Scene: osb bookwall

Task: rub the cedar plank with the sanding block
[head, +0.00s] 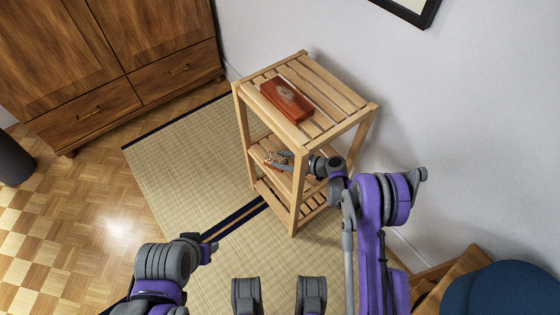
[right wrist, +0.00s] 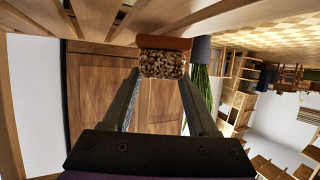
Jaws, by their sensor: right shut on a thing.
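The cedar plank (head: 286,100) is a reddish-brown board lying flat on the slatted top of the light wooden shelf stand (head: 343,94). My right gripper (head: 279,160) is shut on the sanding block (head: 273,157), a small speckled block, below the level of the top in the head view. In the right wrist view the block (right wrist: 161,65) sits between the two fingertips, with a plain orange-brown layer along one side. The plank is apart from the block. My left gripper (head: 209,250) is low at the left, small and empty-looking; its jaws are unclear.
The stand's posts and lower tiers are close around my right gripper. A white wall is behind the stand. A wooden cabinet (head: 120,60) stands at the back left. A tatami mat (head: 185,150) and parquet floor are open at the left. A blue seat (head: 505,290) is at the lower right.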

